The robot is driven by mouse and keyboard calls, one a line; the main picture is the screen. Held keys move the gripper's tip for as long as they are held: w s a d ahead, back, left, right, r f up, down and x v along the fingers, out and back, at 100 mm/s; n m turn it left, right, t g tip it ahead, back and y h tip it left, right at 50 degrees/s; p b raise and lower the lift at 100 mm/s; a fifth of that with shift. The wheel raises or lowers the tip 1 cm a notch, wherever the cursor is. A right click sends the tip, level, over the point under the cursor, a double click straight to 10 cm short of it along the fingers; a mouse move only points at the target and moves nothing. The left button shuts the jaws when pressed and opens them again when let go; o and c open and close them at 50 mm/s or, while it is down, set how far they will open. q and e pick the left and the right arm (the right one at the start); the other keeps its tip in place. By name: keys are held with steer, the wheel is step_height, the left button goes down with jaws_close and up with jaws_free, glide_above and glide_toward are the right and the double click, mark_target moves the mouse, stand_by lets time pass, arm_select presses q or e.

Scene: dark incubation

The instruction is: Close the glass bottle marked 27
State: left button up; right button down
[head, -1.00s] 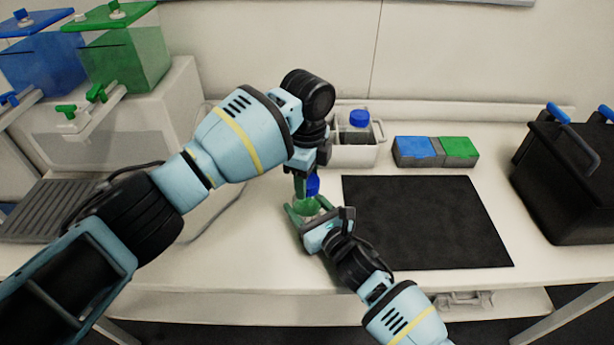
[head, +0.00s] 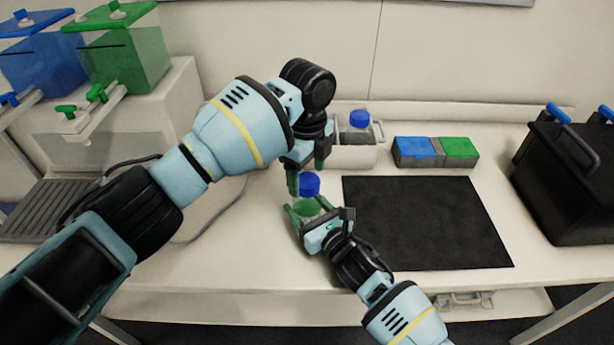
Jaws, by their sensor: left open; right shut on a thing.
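A small glass bottle (head: 307,206) with green content stands on the bench left of the black mat, with a blue cap (head: 309,185) on its top. Its number cannot be read. My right gripper (head: 308,217) is shut on the bottle's body from the front right. My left gripper (head: 306,176) is open just above and behind the cap, one finger to the left of it and one behind it. Whether the fingers touch the cap cannot be told.
A white rack (head: 354,154) holding a blue-capped bottle (head: 359,121) stands behind. Blue and green boxes (head: 436,151) are beside it. The black mat (head: 425,222) is empty. A black case (head: 567,180) stands at right, and green and blue tanks (head: 125,55) at upper left.

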arm_select(q)
step_height(320, 180, up, 10)
stand_by(0.4)
arm_select(e)
steer(key=shift+c, duration=1.6)
jaws_free()
steer(key=v, duration=0.7)
arm_select(q)
steer(key=shift+r, duration=0.25)
arm_select(e)
steer(key=shift+s+d, duration=0.25)
steer(key=shift+s, duration=0.1)
